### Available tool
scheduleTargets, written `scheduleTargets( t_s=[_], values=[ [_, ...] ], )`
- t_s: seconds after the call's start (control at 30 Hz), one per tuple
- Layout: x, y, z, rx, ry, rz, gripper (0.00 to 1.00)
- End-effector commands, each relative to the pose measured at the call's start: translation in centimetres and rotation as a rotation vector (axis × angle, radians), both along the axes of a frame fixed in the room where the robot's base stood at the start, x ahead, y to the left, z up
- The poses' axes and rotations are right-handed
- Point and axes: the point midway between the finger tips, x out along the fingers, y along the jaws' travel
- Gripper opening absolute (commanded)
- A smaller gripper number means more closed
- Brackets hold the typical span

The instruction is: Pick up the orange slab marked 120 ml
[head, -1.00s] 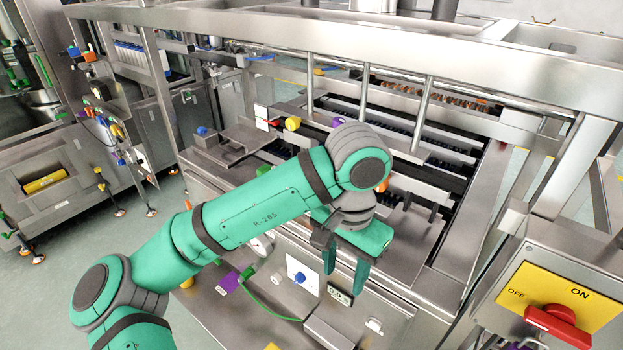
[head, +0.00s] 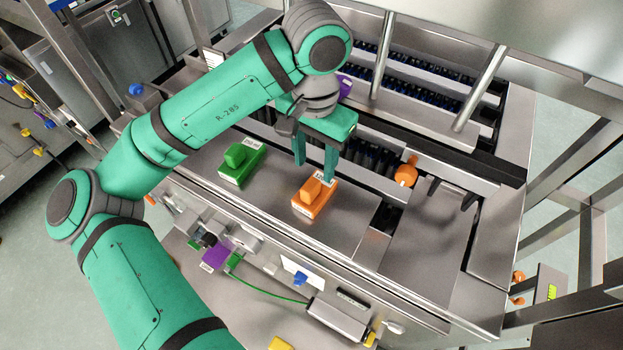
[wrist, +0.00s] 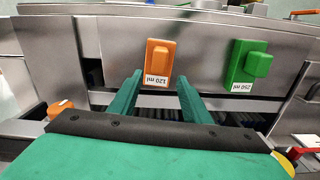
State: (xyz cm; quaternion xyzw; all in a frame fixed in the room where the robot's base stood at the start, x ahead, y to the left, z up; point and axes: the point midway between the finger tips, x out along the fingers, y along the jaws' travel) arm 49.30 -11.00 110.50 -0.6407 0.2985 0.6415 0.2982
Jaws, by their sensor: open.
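The orange slab (head: 314,198) with a raised block on top lies on the steel surface of the machine. In the wrist view the orange slab (wrist: 159,60) shows its white label, reading 120 ml upside down. My gripper (head: 315,168) is open and empty above the slab's far side. In the wrist view the two green fingertips of my gripper (wrist: 160,80) point toward the slab, either side of its label end, and the slab lies a little beyond them. I cannot tell the exact height of the fingers above it.
A green slab (head: 240,164) marked 250 ml (wrist: 246,64) lies on the same surface, left of the orange one in the head view. An orange knob (head: 406,173) stands to the right. Steel posts (head: 481,87) rise behind. The steel plate (head: 345,238) around the slab is clear.

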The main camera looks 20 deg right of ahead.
Motion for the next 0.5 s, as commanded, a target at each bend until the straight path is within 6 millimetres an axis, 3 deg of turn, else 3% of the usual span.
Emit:
scheduleTargets(
  t_s=[0.5],
  values=[
    [-0.1,0.1,-5.8,0.0,0.0,0.002,0.44]
  ],
)
